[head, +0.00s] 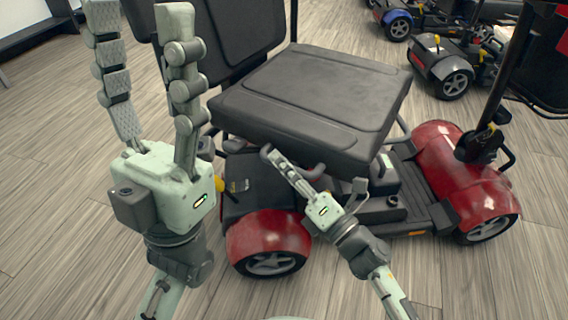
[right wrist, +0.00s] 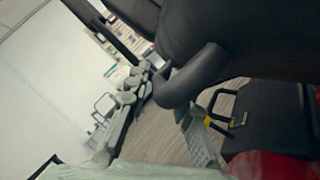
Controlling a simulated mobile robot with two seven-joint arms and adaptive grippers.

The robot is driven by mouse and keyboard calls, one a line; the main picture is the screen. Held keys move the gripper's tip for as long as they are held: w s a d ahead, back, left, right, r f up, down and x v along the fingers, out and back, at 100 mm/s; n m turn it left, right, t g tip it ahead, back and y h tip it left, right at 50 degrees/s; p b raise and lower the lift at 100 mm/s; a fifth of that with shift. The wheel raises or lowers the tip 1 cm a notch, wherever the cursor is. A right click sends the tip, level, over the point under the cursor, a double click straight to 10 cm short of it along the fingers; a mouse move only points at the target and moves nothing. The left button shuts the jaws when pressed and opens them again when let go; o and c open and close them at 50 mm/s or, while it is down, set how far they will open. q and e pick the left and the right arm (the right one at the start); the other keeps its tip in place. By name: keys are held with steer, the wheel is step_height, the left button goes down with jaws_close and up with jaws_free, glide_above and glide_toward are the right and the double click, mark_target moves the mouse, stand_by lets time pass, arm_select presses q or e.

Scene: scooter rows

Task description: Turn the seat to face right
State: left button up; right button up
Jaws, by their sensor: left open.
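The black padded seat (head: 312,98) sits on a red scooter, with its backrest (head: 228,38) at its upper-left side. The seat's open front edge points to the lower right. My left gripper (head: 138,15) is open and empty, left of the seat, its fingers pointing up near the backrest. My right gripper (head: 292,166) is low under the seat's near edge, beside a dark curved bar (head: 312,171). In the right wrist view, this bar (right wrist: 195,75) crosses in front of the finger area. Its contact with the fingers is unclear.
The scooter's red rear cover (head: 268,235) is below the seat. Its red front cover (head: 455,165) and upright steering column (head: 500,90) stand at the right. More scooters (head: 450,68) are at the back right. The wooden floor at the left is clear.

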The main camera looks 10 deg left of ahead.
steer(key=v, duration=1.2)
